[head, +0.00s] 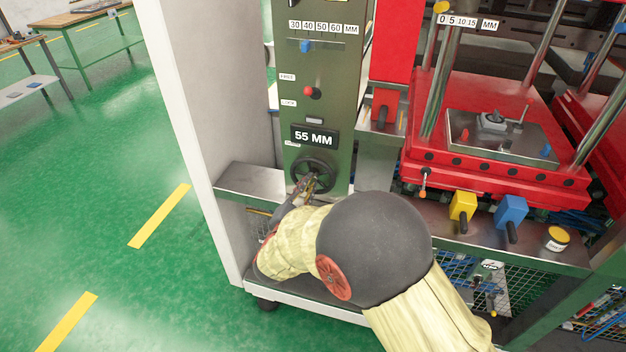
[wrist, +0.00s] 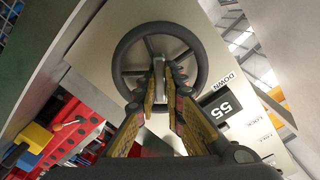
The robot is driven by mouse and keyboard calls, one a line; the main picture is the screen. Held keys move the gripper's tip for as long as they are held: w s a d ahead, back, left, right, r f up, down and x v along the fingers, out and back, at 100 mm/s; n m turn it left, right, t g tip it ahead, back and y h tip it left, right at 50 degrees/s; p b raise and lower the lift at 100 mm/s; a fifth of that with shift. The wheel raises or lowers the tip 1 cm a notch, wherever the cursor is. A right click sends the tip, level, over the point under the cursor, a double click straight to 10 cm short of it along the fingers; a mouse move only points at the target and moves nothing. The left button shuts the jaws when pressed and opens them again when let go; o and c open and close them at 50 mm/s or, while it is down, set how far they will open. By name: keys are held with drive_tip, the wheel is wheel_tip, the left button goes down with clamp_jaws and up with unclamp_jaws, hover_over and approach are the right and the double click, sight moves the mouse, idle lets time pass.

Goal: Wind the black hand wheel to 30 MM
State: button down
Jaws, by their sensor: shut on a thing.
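The black hand wheel (head: 313,173) sits low on the green panel (head: 325,90), just under a display (head: 314,137) that reads 55 MM. In the wrist view the wheel (wrist: 119,62) is a spoked ring, and the display (wrist: 222,107) shows 55 beside it. My gripper (head: 312,182) is at the lower part of the wheel; in the wrist view its two fingers (wrist: 160,75) reach over the rim towards the hub, shut on the wheel. The exact contact is partly hidden by the fingers. Above, a scale (head: 317,27) marked 30 40 50 60 MM has a blue pointer (head: 305,46) below it.
A red-knobbed lever (head: 311,92) is above the display. To the right are a red press (head: 500,140), a yellow block (head: 462,206) and a blue block (head: 511,212). A white post (head: 195,130) stands close on the left. Green floor (head: 90,180) is open beyond it.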

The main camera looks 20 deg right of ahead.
drive_tip(key=shift+n+p, duration=1.3)
drive_tip(key=n+p, duration=0.2)
drive_tip(key=shift+f+n, duration=0.1)
drive_tip(key=shift+n, duration=0.3)
drive_tip(key=shift+p, duration=0.45)
drive_tip(key=shift+n+p, duration=1.05)
drive_tip(key=shift+n, duration=0.45)
